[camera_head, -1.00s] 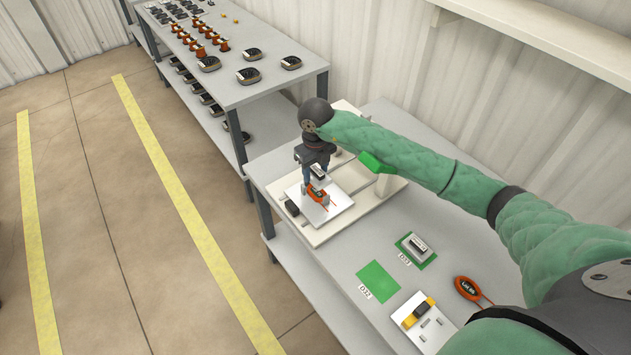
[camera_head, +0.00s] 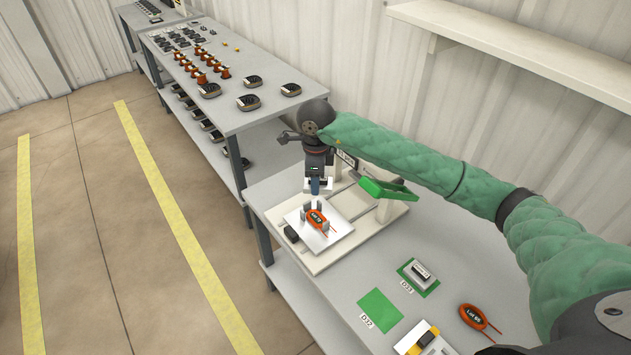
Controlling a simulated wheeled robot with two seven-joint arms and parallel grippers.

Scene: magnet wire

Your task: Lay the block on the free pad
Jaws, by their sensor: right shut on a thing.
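My right gripper (camera_head: 316,187) is raised above the white fixture plate (camera_head: 338,222), shut on a small pale block (camera_head: 326,184) that its fingers partly hide. Below it, apart from it, an orange coil (camera_head: 317,220) lies among grey posts on the plate. The green pad marked D32 (camera_head: 380,310) is bare. The green pad marked D33 (camera_head: 405,269) bears another grey block (camera_head: 421,272) with a dark, labelled top. My left gripper is not in view.
An orange coil marked Lot 68 (camera_head: 474,317) and a white tray with a yellow-and-black piece (camera_head: 427,338) lie at the front right. Another table (camera_head: 270,68) with several coils and dark parts stands behind.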

